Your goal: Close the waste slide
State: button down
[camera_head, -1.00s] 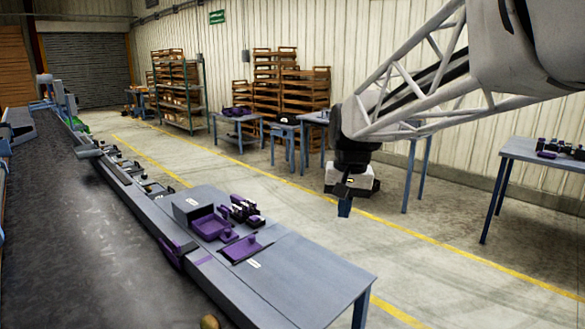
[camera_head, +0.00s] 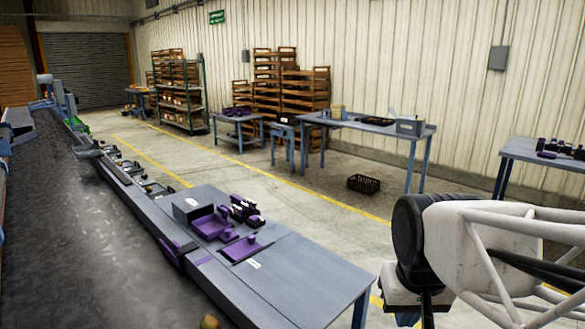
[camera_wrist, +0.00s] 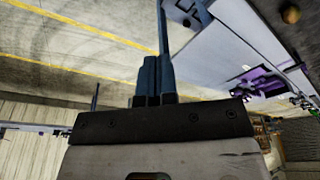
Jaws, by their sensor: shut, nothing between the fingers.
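A flat purple plate with a raised knob (camera_head: 241,248) lies on the grey bench beside the belt, next to a small white label. A purple part (camera_head: 172,254) sits on the belt's side rail to its left. I cannot tell for sure which of these is the waste slide, or how far it is open. Purple parts (camera_wrist: 258,82) also show at the right of the wrist view. My gripper (camera_head: 427,318) is at the lower right, well right of the bench and apart from it. In the wrist view its fingers (camera_wrist: 154,82) are together and empty.
A purple tray (camera_head: 209,226) and dark and purple parts stand behind the plate. The front of the bench top (camera_head: 310,272) is bare. A potato (camera_head: 210,321) lies at the belt's near edge. A table (camera_head: 415,131) and a black crate (camera_head: 363,184) stand further back.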

jog(key=s, duration=0.1)
jog(key=s+f, duration=0.1)
jog(key=s, duration=0.1)
jog(key=s+f, duration=0.1)
jog(key=shift+s+d+f, duration=0.15)
jog(key=shift+d+f, duration=0.1)
jog(key=shift+d, duration=0.15)
jog(key=c, duration=1.8)
grip_release()
jog(key=shift+c, duration=0.2)
